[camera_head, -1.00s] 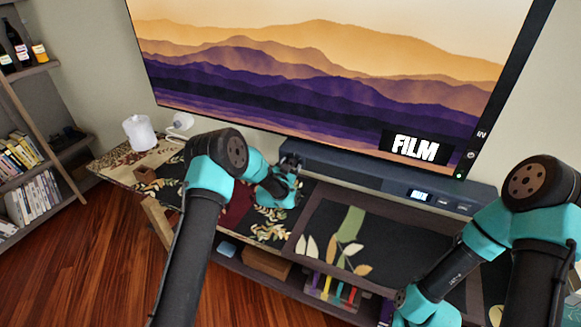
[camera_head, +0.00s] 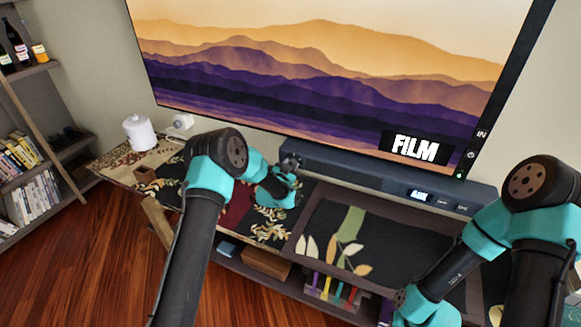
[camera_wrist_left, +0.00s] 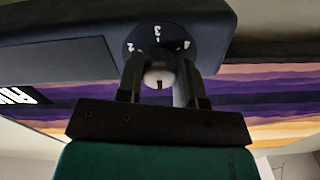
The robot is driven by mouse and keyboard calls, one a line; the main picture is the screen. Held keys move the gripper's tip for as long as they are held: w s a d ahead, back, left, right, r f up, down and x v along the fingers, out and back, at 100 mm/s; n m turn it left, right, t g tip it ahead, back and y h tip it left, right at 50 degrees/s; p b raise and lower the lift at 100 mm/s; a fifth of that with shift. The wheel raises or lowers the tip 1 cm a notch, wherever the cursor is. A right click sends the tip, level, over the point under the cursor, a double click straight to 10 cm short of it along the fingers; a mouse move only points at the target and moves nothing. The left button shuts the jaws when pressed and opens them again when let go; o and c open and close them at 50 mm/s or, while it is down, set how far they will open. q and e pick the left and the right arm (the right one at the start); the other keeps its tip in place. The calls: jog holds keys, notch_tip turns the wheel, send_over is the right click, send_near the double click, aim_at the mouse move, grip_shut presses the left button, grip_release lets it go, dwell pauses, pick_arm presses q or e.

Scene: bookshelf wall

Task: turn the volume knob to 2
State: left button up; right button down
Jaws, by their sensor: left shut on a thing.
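The volume knob (camera_wrist_left: 158,72) is a small pale round knob with a dark mark, on the left end of the dark soundbar (camera_head: 350,176). Behind it, a dark dial face (camera_wrist_left: 157,32) carries white characters; a 3 shows at the top in the left wrist view, and the others are hard to read. My left gripper (camera_wrist_left: 160,78) is shut on the knob, one finger on each side. In the head view, the left gripper (camera_head: 291,165) is at the soundbar's left end and hides the knob. My right arm is at lower right; its fingers are out of sight.
A large screen (camera_head: 330,80) hangs just behind and above the soundbar. A lit display (camera_head: 419,195) is on the soundbar's front.

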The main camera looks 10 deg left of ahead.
pick_arm(q)
jog(key=shift+m, duration=0.3)
jog(key=m, duration=2.3)
jog(key=shift+r, duration=0.2)
jog(key=o, duration=0.9)
jog(key=shift+s+a, duration=0.1)
